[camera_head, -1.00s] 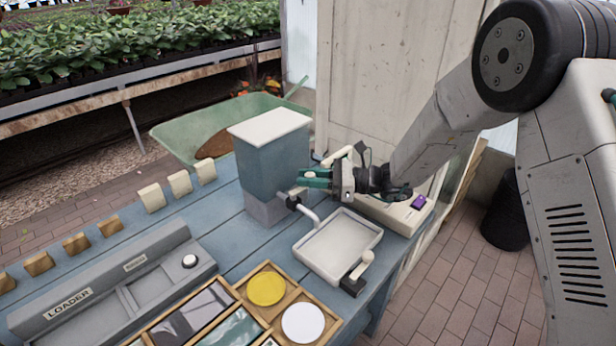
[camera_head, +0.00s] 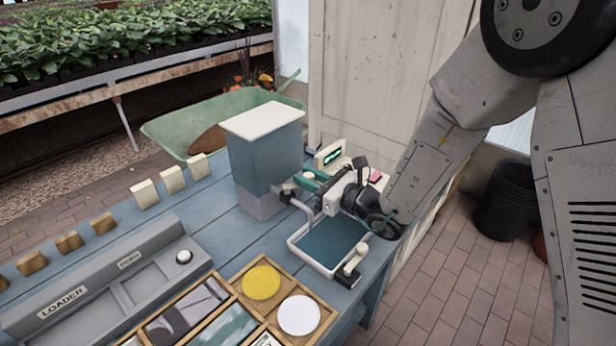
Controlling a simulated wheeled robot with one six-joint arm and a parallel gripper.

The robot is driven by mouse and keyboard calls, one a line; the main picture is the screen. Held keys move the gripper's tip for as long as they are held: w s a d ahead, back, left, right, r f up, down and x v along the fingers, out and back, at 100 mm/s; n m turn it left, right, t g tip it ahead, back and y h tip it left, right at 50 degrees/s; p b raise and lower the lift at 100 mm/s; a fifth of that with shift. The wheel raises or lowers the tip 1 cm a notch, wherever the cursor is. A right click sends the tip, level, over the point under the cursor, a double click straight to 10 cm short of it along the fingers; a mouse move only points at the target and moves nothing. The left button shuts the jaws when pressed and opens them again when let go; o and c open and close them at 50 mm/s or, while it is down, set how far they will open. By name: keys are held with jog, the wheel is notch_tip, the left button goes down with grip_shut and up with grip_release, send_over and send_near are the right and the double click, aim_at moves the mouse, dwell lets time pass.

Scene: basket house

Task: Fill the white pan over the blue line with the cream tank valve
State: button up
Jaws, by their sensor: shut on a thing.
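The blue-grey tank (camera_head: 264,152) with a cream lid stands on the blue table, with a bent spout (camera_head: 303,208) at its lower right. The white pan (camera_head: 307,262) sits below the spout and holds dark blue water (camera_head: 332,243). The blue line inside the pan cannot be made out. My gripper (camera_head: 306,184) is beside the tank's lower right side, above the pan's far edge. It is shut on the tank valve, which its fingers mostly hide. A small cream-handled lever (camera_head: 352,264) is at the pan's near right corner.
A cream device with a small screen (camera_head: 333,154) stands behind my gripper. A grey loader tray (camera_head: 110,285) and a wooden box with yellow (camera_head: 261,282) and white discs (camera_head: 298,315) lie in front. Several cream and wooden blocks line the table's left edge.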

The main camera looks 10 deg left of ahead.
dwell(0.4)
jog(key=o, duration=0.9)
jog(key=shift+o, duration=0.2)
jog(key=v, duration=0.7)
jog(key=shift+s+d, duration=0.2)
jog(key=shift+d, duration=0.15)
